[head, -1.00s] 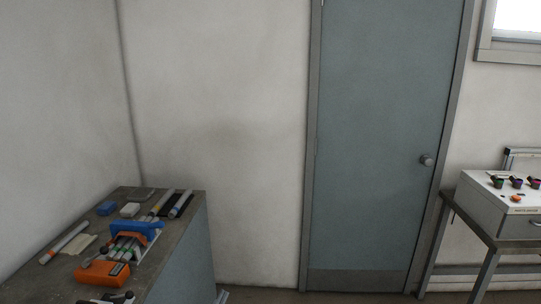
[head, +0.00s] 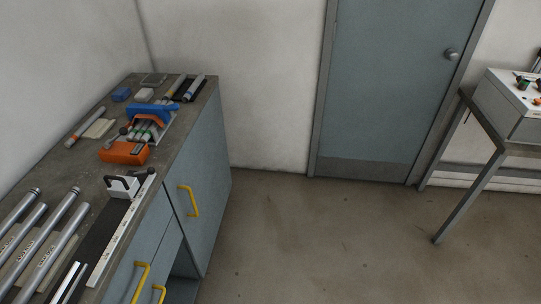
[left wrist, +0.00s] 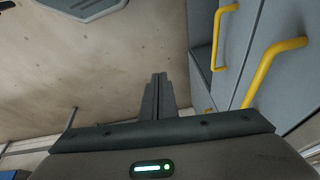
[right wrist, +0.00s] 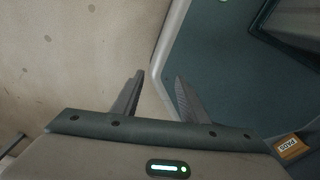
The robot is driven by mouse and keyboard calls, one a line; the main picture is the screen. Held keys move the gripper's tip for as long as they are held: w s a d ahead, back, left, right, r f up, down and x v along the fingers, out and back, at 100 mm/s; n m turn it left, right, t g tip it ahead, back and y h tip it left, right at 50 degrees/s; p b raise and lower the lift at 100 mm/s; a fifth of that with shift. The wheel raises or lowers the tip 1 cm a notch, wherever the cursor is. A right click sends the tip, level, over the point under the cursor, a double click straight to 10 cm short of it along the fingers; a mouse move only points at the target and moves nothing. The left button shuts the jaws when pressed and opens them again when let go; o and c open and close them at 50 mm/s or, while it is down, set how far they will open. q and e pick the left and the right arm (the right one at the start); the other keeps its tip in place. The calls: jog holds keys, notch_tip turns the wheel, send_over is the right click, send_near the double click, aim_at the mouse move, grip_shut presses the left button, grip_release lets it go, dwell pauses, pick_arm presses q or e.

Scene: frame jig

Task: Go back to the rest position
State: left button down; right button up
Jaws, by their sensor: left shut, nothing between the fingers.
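My left gripper (left wrist: 159,85) shows in the left wrist view with its two fingers together and nothing between them. It hangs over the floor, with the blue-grey cabinet (left wrist: 240,50) and its yellow handles to the right. My right gripper (right wrist: 157,88) shows in the right wrist view with its fingers apart and nothing between them. The floor is behind its left finger and part of my own base is behind its right. Neither gripper is in the head view.
A workbench (head: 84,185) at the left holds metal tubes (head: 45,240), an orange block (head: 124,153) and a blue clamp-like part (head: 150,112). A metal-legged table (head: 480,185) stands at the right. The floor (head: 300,245) between them is clear, before a closed door (head: 395,90).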

pick_arm(q)
notch_tip(320, 180, down, 32)
jog(key=d+b, duration=0.2)
jog(key=b, duration=0.4)
jog(key=s+f+b, duration=0.2)
jog(key=s+f, duration=0.2)
jog(key=f, duration=0.5)
jog(key=s+f+h+b, duration=0.1)
jog(key=s+f, duration=0.3)
jog(key=f, duration=0.6)
jog(key=shift+s+f+m+b, duration=0.2)
jog(key=shift+m+b, duration=0.1)
jog(key=shift+b, duration=0.2)
pick_arm(e)
jog(key=w+a+f+t, duration=0.1)
jog(key=w+a+f, duration=0.1)
jog(key=w, duration=0.4)
jog(key=w+a+f+t+y, duration=0.1)
jog(key=w+a+f+t, duration=0.1)
jog(key=w, duration=0.5)
jog(key=shift+a+f+t, duration=0.3)
jog(key=shift+a+f, duration=0.3)
jog(key=shift+f, duration=0.05)
